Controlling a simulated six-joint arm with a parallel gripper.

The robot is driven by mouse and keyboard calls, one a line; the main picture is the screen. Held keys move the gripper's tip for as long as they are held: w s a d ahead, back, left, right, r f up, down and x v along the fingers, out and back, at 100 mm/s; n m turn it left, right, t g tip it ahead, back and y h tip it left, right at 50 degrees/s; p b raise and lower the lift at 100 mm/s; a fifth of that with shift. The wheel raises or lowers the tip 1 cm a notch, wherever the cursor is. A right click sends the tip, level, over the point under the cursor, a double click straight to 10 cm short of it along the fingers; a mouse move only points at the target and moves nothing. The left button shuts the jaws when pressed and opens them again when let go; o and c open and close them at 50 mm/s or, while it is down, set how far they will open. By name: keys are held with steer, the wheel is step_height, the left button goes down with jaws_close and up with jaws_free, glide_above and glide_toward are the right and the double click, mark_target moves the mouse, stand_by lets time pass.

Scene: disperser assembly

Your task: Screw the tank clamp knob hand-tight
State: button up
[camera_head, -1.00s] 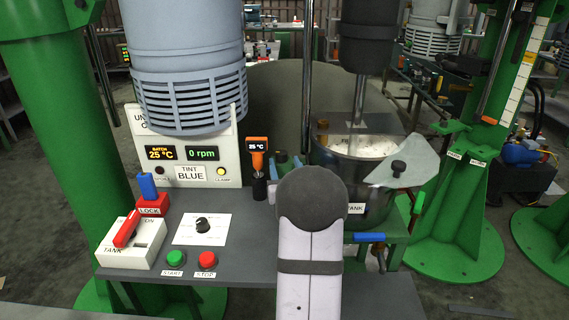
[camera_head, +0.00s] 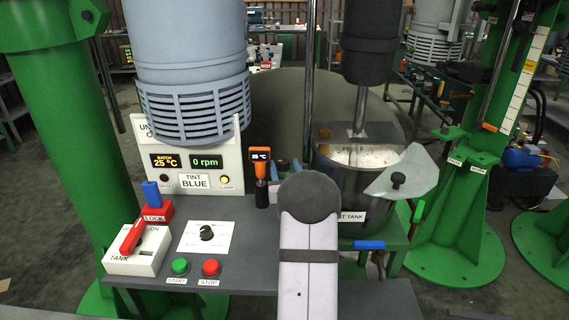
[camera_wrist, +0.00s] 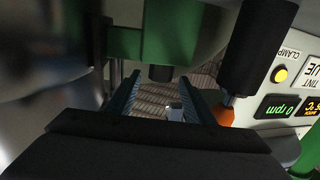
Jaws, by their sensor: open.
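The steel tank (camera_head: 345,185) stands right of the panel, with pale contents and a partly raised clear lid (camera_head: 405,174) bearing a black knob. My arm covers the area in front of the tank's left side, hiding the clamp in the head view. In the wrist view my gripper (camera_wrist: 160,88) is open, its two blue-grey fingers apart with nothing held between them. A short black cylinder (camera_wrist: 160,73), possibly the clamp knob, sits below a green block (camera_wrist: 155,35), just beyond the gap between the fingertips. I cannot tell whether the fingers reach around it.
The control panel (camera_head: 195,160) reads 0 rpm. A blue-handled valve (camera_head: 369,245) sits below the tank. A black mixer head (camera_head: 370,45) hangs above.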

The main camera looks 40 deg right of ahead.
steer(key=shift+w+d, duration=0.4)
steer(key=shift+w, duration=0.15)
steer(key=c, duration=1)
steer(key=shift+c, duration=0.2)
steer(key=shift+a+f+b, duration=0.1)
steer(key=shift+b, duration=0.25)
steer(key=shift+w+m+g+h+b, duration=0.15)
steer(key=shift+m+g+h+b, duration=0.45)
steer(key=shift+h+b, duration=0.1)
steer(key=shift+a+m+g+h+b, duration=0.15)
steer(key=shift+m+g+h+b, duration=0.45)
steer(key=shift+m+g+h, duration=0.25)
